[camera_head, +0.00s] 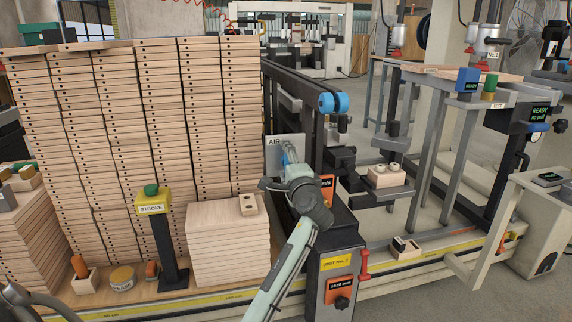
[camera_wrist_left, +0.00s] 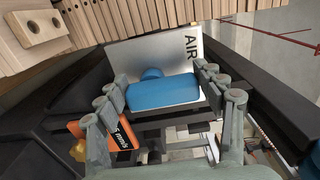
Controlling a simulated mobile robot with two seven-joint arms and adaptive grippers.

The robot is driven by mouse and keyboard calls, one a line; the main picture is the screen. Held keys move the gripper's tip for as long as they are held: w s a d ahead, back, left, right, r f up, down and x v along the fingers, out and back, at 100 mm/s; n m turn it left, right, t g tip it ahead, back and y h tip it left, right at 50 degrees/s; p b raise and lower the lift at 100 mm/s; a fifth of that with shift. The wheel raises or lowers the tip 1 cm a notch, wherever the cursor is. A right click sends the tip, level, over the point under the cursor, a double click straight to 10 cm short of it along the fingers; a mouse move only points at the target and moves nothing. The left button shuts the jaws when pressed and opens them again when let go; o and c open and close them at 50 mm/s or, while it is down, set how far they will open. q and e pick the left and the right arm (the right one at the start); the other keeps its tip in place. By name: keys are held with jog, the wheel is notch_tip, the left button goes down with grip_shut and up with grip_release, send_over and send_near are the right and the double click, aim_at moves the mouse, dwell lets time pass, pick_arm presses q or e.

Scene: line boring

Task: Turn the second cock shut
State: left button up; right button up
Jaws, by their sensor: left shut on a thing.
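A blue cock handle (camera_wrist_left: 163,93) sits in front of a pale plate marked AIR (camera_wrist_left: 150,55) in the left wrist view. Its bar lies roughly crosswise in that picture, with a round blue hub behind it. My left gripper (camera_wrist_left: 163,88) has one finger at each end of the bar and is shut on it. In the head view my left gripper (camera_head: 287,172) is at the AIR plate (camera_head: 279,146), and its wrist hides most of the handle. Whether this is the second cock cannot be told from the markings.
Tall stacks of drilled boards (camera_head: 140,110) stand left of the plate. A yellow STROKE post with a green button (camera_head: 151,192) stands in front of them. A black box with orange labels (camera_head: 338,270) is close to my left forearm. A dark rail with blue rollers (camera_head: 333,103) runs behind.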

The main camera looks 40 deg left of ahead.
dwell(0.4)
pick_arm(q)
jog(key=o, duration=1.2)
jog(key=shift+c, duration=0.2)
jog(key=shift+d, duration=0.1)
jog(key=v, duration=1.2)
